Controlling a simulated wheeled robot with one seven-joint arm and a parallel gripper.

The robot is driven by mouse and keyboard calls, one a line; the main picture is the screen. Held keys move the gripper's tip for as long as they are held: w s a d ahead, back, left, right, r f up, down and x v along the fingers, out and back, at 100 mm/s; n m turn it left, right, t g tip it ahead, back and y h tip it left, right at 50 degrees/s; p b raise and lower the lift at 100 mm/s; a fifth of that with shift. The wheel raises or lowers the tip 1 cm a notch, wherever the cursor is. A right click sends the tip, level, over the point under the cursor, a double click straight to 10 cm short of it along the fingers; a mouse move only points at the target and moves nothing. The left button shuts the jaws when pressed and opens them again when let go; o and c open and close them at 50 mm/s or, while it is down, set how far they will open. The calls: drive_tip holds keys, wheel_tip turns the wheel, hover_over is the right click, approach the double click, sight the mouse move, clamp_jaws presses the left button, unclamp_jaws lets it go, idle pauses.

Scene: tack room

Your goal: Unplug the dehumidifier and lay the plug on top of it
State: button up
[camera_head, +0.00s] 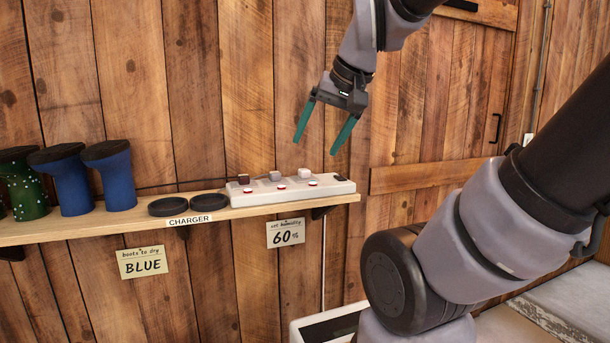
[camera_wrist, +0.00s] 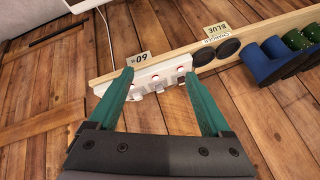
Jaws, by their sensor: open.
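A white power strip (camera_head: 335,189) lies on the wooden shelf, with a dark brown plug (camera_head: 243,179), a grey plug (camera_head: 275,175) and a white plug (camera_head: 305,172) along its back side and red-marked switches in front. Which plug belongs to the dehumidifier cannot be told. A white box with a dark top panel (camera_head: 302,333), likely the dehumidifier, shows partly at the bottom edge. My gripper (camera_head: 317,145) is open and empty, above the strip and apart from it. In the wrist view, the strip (camera_wrist: 146,76) shows between and beyond my gripper's fingers (camera_wrist: 158,76).
The shelf (camera_head: 100,231) also holds two black discs (camera_head: 168,207) by a CHARGER label (camera_head: 189,220), blue boots (camera_head: 110,175) and a green boot (camera_head: 25,185). Notes read "boots to dry BLUE" (camera_head: 145,262) and "60%" (camera_head: 286,233). The plank wall stands close behind.

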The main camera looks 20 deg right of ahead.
drive_tip(key=w+d+r+n+g+h, duration=0.15)
drive_tip(key=w+r, duration=0.25)
drive_tip(key=w, duration=0.6)
drive_tip(key=n+g, duration=0.3)
drive_tip(key=g, duration=0.3)
hover_over(304, 169)
drive_tip(key=s, duration=0.1)
drive_tip(key=shift+m+t+h, duration=0.25)
drive_tip(key=f, duration=1)
drive_tip(key=shift+a+f, duration=0.2)
drive_tip(key=shift+f, duration=0.05)
drive_tip(key=shift+w+d+f, duration=0.15)
drive_tip(key=shift+w+f, duration=0.15)
drive_tip(key=shift+f, duration=0.1)
drive_tip(key=shift+f, duration=4.4)
